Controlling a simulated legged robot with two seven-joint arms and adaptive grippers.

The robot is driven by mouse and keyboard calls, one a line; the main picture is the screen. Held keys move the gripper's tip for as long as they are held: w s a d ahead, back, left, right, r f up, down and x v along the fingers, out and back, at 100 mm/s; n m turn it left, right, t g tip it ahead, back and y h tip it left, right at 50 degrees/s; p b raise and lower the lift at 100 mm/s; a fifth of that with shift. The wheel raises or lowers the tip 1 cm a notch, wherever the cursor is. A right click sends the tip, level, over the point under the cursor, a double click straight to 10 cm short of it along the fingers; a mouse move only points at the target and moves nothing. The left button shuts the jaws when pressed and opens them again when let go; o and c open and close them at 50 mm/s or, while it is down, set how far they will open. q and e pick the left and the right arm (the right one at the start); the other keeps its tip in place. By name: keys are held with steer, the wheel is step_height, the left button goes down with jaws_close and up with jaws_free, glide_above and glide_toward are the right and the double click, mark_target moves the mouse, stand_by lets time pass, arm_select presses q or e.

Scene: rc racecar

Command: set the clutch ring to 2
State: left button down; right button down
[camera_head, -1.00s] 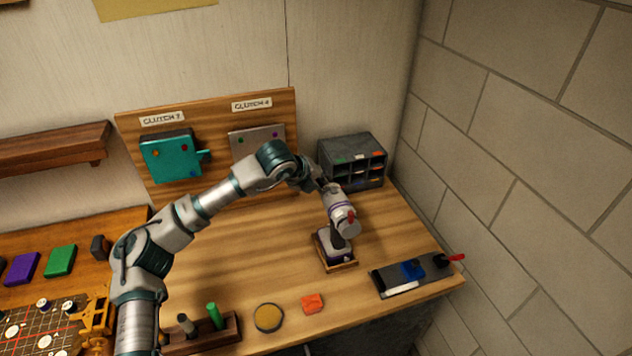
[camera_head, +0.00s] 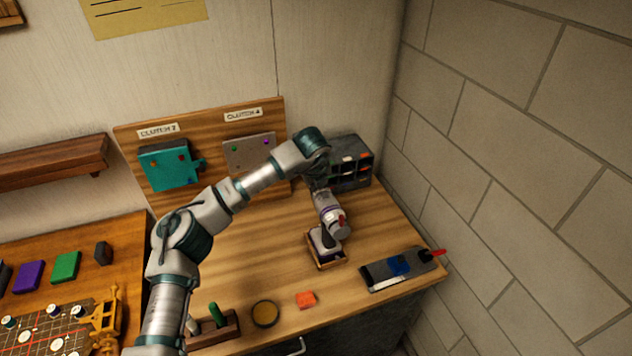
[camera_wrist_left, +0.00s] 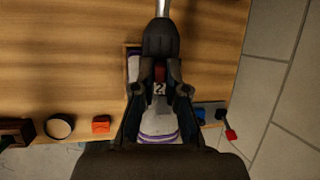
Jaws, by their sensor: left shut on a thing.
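A white, purple and dark power drill (camera_head: 331,215) stands in a small wooden tray (camera_head: 342,266) on the workbench. In the left wrist view its silver bit and dark chuck (camera_wrist_left: 165,38) point to the top, and its white body with a purple stripe (camera_wrist_left: 158,130) lies below. My left gripper (camera_wrist_left: 160,78) is shut around the drill between chuck and body, at the clutch ring (camera_wrist_left: 159,88). A pale digit resembling a 2 shows there, beside a red mark. The head view shows my gripper (camera_head: 319,187) only small and dark. My right gripper is out of view.
A dark organiser (camera_head: 350,162) stands close behind. A grey device with a red lever (camera_head: 400,268) lies right. Clutch-labelled panels (camera_head: 170,165) hang behind.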

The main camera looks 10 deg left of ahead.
arm_select(q)
steer(key=c, duration=1.2)
jaws_free()
steer(key=shift+f, duration=0.1)
steer(key=shift+s+r, duration=0.1)
steer(key=shift+r, duration=0.45)
steer(key=v, duration=1)
steer(key=shift+s+r, duration=0.2)
steer(key=shift+r, duration=0.15)
steer(key=shift+f, duration=0.1)
